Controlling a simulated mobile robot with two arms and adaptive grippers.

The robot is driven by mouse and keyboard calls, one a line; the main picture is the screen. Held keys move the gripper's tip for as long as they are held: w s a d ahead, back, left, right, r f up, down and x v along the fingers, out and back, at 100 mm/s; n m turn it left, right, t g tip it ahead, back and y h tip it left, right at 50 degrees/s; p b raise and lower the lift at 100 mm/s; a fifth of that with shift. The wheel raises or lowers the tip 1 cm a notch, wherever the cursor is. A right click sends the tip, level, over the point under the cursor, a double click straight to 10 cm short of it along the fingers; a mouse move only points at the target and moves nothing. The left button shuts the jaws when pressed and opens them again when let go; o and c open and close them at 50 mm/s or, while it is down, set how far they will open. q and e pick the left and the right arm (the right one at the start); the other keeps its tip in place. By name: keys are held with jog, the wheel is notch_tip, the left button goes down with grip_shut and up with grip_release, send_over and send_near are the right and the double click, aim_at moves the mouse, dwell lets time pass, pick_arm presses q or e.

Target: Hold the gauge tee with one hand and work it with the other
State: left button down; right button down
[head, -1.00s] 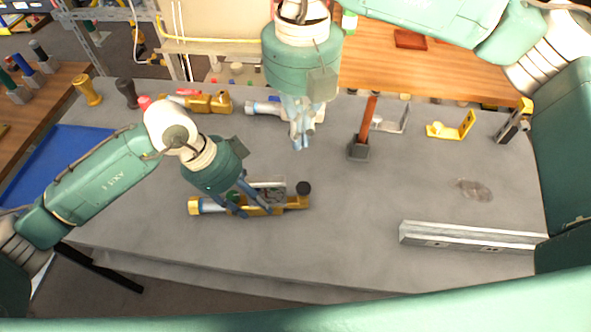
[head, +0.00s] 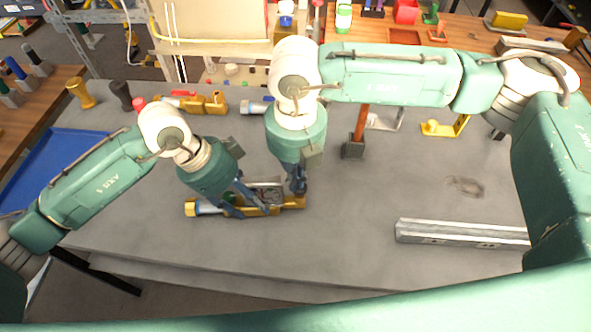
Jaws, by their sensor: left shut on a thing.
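The gauge tee (head: 258,210) lies on the grey bench, a brass body with a silver-blue section and a brass end at its left. My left gripper (head: 240,212) is over its middle with its fingers around the body, shut on it. My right gripper (head: 299,188) is at the tee's right end, where the dark round knob showed before. Its fingers cover that knob, and whether they are open or shut on it is hidden.
A yellow bracket (head: 445,127) and a metal rail (head: 462,234) lie to the right. Another brass valve (head: 197,103) lies at the back left, near a blue tray (head: 62,172). The front bench is clear.

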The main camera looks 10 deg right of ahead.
jog(key=shift+f, duration=1.25)
jog(key=shift+s, duration=0.1)
notch_tip(320, 180, up, 14)
jog(key=shift+r, duration=0.15)
dwell(5.0)
pick_arm(q)
jog(key=c, duration=0.8)
grip_release()
jog(key=shift+c, duration=0.2)
pick_arm(e)
jog(key=shift+w, duration=0.2)
pick_arm(q)
jog(key=shift+r, duration=0.1)
